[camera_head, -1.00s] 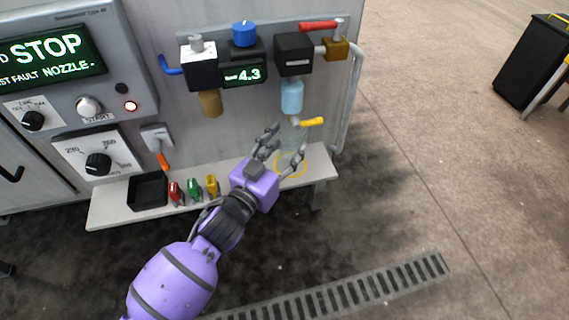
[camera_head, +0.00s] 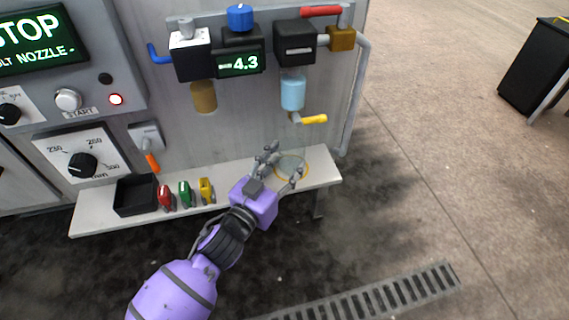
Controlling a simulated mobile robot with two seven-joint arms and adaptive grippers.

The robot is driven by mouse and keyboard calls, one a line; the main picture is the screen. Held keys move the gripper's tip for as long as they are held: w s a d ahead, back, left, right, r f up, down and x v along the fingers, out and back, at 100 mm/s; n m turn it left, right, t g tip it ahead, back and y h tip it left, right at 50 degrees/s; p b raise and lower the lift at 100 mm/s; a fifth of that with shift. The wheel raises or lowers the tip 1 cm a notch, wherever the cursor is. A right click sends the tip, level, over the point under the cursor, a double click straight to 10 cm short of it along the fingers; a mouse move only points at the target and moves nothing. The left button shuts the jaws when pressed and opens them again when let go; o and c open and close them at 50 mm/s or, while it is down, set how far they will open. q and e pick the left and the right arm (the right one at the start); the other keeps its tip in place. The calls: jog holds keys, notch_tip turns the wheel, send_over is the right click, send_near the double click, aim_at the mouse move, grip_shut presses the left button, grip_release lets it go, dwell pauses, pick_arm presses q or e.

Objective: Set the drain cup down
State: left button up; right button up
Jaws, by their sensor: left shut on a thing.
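The drain cup (camera_head: 290,159) is clear and faint, and its outline is hard to make out. My left gripper (camera_head: 283,166) is shut on it, one finger on each side, low over the right part of the white shelf (camera_head: 322,170). A yellow ring mark (camera_head: 305,171) on the shelf lies around or just under the cup; I cannot tell whether the cup touches the shelf. The light-blue bowl (camera_head: 293,92) with its yellow-handled drain valve (camera_head: 313,119) hangs above. My right gripper is not in view.
A black tray (camera_head: 135,195) and red (camera_head: 166,197), green (camera_head: 186,194) and yellow (camera_head: 206,190) clips sit on the shelf's left part. A grey pipe (camera_head: 360,100) runs down at the right. A floor grate (camera_head: 380,298) lies in front.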

pick_arm(q)
jog(key=shift+f, duration=0.2)
jog(key=o, duration=1.1)
jog(key=shift+c, duration=0.2)
jog(key=shift+o, duration=1)
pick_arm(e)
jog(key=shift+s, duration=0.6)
pick_arm(q)
jog(key=shift+r, duration=0.2)
jog(key=shift+s+a, duration=0.1)
jog(key=shift+s, duration=0.15)
jog(key=p+v, duration=0.3)
jog(key=v, duration=0.8)
jog(key=shift+s+p, duration=0.2)
jog(key=shift+p, duration=0.1)
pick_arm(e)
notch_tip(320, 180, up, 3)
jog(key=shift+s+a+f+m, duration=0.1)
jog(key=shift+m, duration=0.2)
pick_arm(q)
jog(key=shift+a, duration=0.15)
